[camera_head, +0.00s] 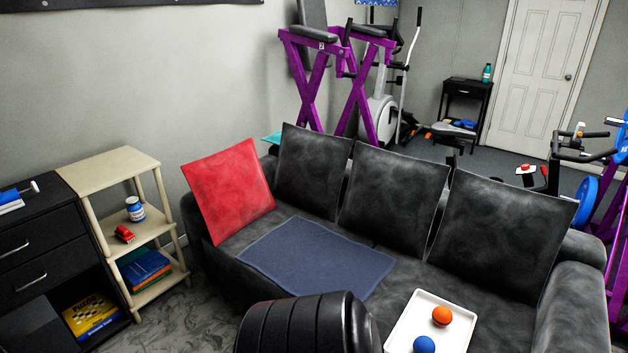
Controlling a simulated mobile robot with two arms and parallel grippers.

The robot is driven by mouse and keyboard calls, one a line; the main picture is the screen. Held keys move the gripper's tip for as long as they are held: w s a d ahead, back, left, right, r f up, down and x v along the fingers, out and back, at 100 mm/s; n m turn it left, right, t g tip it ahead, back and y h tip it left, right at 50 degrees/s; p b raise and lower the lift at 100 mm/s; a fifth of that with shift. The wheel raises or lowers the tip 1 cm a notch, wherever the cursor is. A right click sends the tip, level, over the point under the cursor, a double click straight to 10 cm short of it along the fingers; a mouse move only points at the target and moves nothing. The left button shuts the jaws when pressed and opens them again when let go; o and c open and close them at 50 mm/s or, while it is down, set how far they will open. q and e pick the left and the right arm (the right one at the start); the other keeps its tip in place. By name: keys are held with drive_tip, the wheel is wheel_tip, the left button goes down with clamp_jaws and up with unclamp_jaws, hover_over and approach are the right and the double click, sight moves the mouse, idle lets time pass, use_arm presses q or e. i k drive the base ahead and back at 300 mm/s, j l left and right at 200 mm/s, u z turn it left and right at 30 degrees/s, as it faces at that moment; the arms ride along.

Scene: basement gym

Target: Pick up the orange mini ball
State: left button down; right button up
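The orange mini ball (441,316) sits on a white tray (458,337) at the bottom of the head view, right of centre. A blue ball (424,345) is on the same tray, nearer to me and slightly left, cut by the lower picture edge. The balls are apart. The tray appears to lie on the seat of the dark grey sofa (345,226), or just in front of it; its near part is out of the picture. Neither of my grippers is in view.
A dark ribbed rounded shape (297,327) covers the bottom middle, left of the tray; I cannot tell what it is. A blue-grey cloth (316,257) and red cushion (228,187) lie on the sofa. A beige shelf (112,167) and black drawers (35,235) stand left.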

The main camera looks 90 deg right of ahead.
sight(442, 315)
drive_tip(key=z, duration=3.75)
drive_tip(key=i+j, duration=0.1)
drive_tip(key=j, duration=0.25)
